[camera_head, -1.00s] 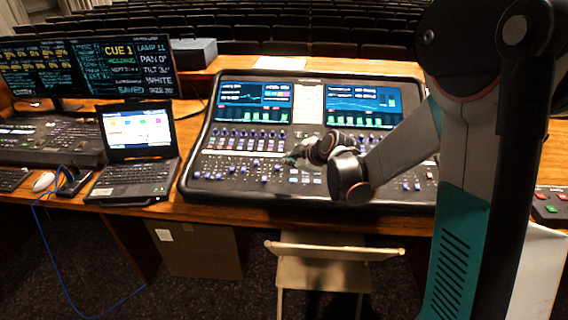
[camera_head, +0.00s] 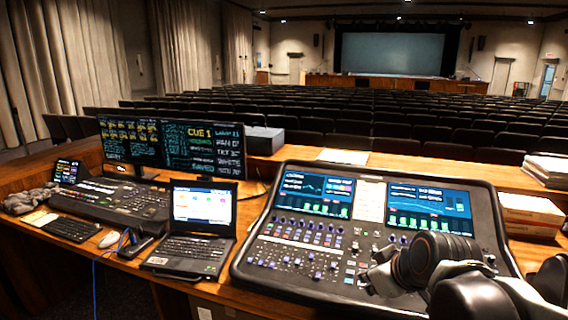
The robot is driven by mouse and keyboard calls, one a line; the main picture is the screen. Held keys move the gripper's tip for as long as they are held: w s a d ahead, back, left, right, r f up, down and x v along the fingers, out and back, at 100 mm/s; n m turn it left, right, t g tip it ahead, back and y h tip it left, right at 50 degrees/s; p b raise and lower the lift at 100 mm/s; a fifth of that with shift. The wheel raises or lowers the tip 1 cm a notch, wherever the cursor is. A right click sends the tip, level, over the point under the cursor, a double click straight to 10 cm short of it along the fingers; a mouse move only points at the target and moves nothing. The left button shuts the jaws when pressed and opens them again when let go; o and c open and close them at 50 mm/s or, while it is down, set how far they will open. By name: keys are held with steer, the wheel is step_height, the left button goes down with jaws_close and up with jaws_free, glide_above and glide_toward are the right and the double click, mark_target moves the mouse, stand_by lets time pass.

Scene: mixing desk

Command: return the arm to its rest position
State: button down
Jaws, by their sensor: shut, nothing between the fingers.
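My arm (camera_head: 440,265) reaches in from the lower right corner, in front of the right part of the mixing desk (camera_head: 250,262). My gripper (camera_head: 372,275) is shut and empty at the left end of the arm. It appears over the desk's lower right controls; whether it touches them cannot be told. The arm and gripper hide part of the desk's right faders and front edge. The desk's two screens are lit and clear of the arm.
A laptop (camera_head: 190,250) stands open left of the desk. Two monitors (camera_head: 175,146), a lighting console (camera_head: 115,200), a keyboard (camera_head: 73,229) and a mouse (camera_head: 112,238) are farther left. Books (camera_head: 530,213) lie at the right. Rows of seats (camera_head: 340,115) and a stage screen are beyond.

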steer(key=s+d+m+h, duration=0.1)
steer(key=s+m, duration=0.4)
steer(key=s, duration=0.8)
steer(key=shift+s+d+f+m+g+h, duration=0.2)
steer(key=shift+s+d+m+g+h, duration=0.1)
steer(key=shift+g, duration=0.1)
stand_by(1.2)
